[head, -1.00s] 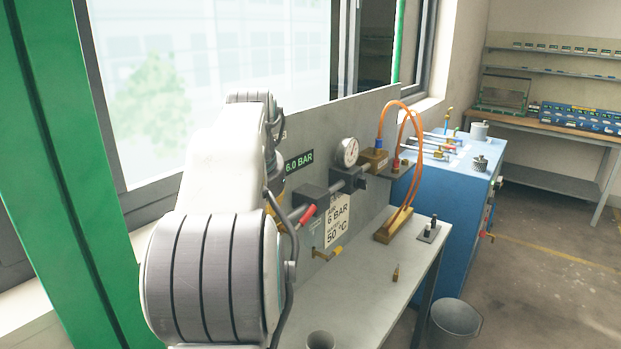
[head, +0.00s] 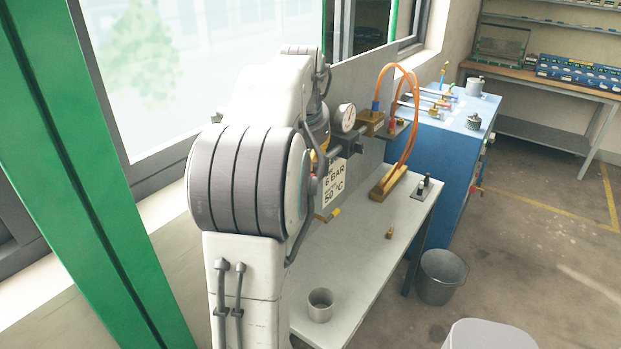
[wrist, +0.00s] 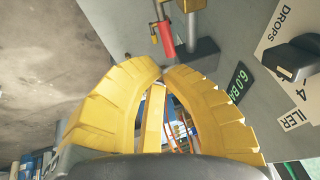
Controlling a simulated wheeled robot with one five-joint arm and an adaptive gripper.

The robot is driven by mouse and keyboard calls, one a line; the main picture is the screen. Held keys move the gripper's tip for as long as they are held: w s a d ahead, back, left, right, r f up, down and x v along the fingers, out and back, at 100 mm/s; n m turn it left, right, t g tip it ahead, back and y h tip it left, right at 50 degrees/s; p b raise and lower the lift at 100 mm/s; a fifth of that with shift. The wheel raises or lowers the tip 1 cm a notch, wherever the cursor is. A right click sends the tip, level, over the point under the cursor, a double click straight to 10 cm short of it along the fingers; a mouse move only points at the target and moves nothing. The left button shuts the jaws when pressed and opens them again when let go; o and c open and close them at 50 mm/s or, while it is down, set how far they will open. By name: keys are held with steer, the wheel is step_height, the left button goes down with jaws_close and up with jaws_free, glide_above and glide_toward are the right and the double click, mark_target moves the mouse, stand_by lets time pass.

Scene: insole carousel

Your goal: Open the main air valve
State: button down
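A red lever handle (wrist: 166,38), which looks like the air valve's, shows in the wrist view just beyond my fingertips, apart from them. Metal and brass fittings (wrist: 193,5) adjoin it. My arm hides the red handle in the head view. In the head view, my arm covers most of the gripper. A round pressure gauge (head: 346,118) sits on the grey panel, above a white sign (head: 334,182) reading 6 BAR 50 °C.
A grey bench (head: 365,245) below the panel bears a metal cup (head: 320,305), a small brass piece (head: 389,232) and a brass block. Orange hoses (head: 414,110) arch above the bench. A blue cabinet (head: 445,160) stands beyond it. A bin (head: 441,278) stands on the floor beside the bench.

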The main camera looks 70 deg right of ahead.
steer(key=x, duration=0.8)
steer(key=shift+f+p, duration=0.3)
steer(key=shift+p, duration=0.15)
steer(key=shift+w+d, duration=0.1)
steer(key=f+b, duration=0.1)
steer(key=d+f+b, duration=0.1)
steer(key=shift+s+d+b, duration=0.15)
steer(key=shift+s+b, duration=0.05)
steer(key=shift+b, duration=0.15)
